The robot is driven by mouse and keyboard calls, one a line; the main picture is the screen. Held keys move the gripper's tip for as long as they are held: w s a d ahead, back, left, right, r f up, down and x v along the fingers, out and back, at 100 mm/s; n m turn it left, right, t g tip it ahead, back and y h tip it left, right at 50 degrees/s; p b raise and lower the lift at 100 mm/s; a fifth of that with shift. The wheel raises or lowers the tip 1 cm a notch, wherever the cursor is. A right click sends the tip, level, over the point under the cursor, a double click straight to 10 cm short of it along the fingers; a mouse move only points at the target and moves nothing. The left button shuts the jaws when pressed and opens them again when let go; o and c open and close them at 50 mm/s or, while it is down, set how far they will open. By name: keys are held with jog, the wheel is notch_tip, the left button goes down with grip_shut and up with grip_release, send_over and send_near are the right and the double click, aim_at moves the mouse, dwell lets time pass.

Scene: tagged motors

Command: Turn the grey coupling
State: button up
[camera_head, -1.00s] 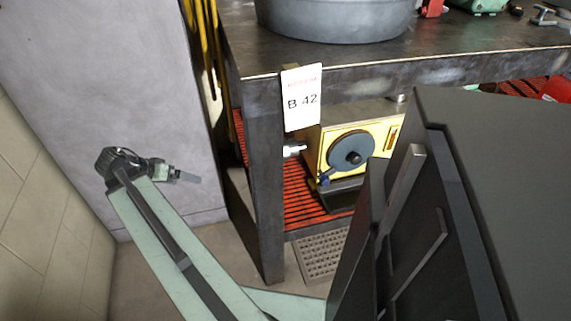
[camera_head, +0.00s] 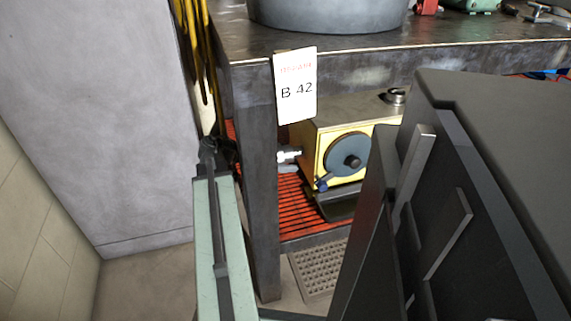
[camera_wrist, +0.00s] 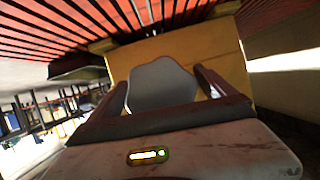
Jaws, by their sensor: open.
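The grey coupling (camera_head: 288,156) juts from the left side of a yellow machine (camera_head: 311,150) under the workbench. In the wrist view, a grey lobed shape that looks like this coupling (camera_wrist: 160,85) stands in front of a yellow face (camera_wrist: 205,48). My gripper (camera_wrist: 162,79) is open, with one finger on each side of that grey shape in the picture. I cannot tell whether the fingers touch it or how deep they reach.
The bench leg (camera_head: 258,200) stands close beside my arm, with a "B 42" tag (camera_head: 296,86) above. The machine sits on a red slatted shelf (camera_head: 292,208) and has a dark disc (camera_head: 347,155) on its front. A grey cabinet (camera_head: 95,110) stands left, with bare floor before it.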

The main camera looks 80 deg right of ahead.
jog(key=shift+s+d+f, duration=0.2)
jog(key=shift+s, duration=0.2)
